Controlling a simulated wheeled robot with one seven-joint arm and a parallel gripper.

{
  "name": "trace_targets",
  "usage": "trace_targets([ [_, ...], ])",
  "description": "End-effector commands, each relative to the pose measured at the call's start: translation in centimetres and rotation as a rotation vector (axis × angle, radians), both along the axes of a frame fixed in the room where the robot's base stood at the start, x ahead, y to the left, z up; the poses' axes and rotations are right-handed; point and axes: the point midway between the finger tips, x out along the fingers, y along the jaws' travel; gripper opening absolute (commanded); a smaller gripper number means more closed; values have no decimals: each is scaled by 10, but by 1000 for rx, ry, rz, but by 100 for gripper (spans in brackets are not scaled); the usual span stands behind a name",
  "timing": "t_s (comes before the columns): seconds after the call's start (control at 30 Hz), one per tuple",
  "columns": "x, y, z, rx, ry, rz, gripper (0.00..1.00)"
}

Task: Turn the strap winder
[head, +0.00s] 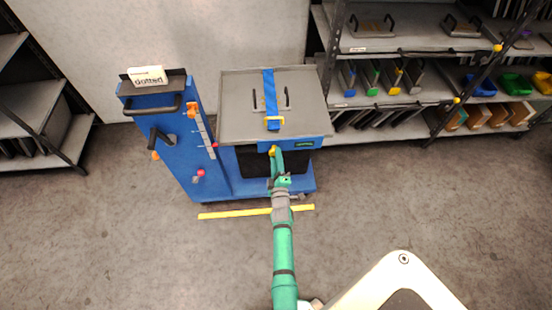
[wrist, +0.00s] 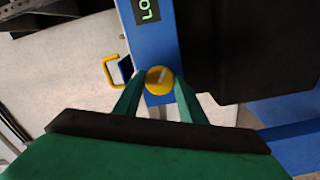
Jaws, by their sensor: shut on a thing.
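The strap winder is a round yellow knob (wrist: 159,80) with a pale mark across its face, on the blue front edge of the cart's top. My gripper (wrist: 156,88) has its two green fingers on either side of the knob and is shut on it. In the head view my gripper (head: 274,153) reaches the front edge of the cart top, and the knob is small there. A blue strap (head: 269,92) runs over a grey plate with two dark handles on the cart top (head: 236,108).
The blue cart has a tall panel (head: 176,150) at left with a dark handle and a white "dotted" sign (head: 148,76). A yellow bar (head: 235,213) lies low before the cart. Shelving (head: 400,98) stands at right, another rack (head: 45,95) at left. The front floor is open.

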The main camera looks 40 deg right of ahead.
Motion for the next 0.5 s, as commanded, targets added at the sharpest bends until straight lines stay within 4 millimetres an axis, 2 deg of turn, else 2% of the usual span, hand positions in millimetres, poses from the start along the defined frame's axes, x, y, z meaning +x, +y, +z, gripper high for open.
trace_targets([
  [0.17, 3, -1, 3, -1, -5, -1, 15],
  [0.2, 3, -1, 3, -1, -5, -1, 46],
  [0.23, 2, -1, 3, -1, -5, -1, 54],
  [0.5, 1, -1, 2, 1, -3, 0, 56],
])
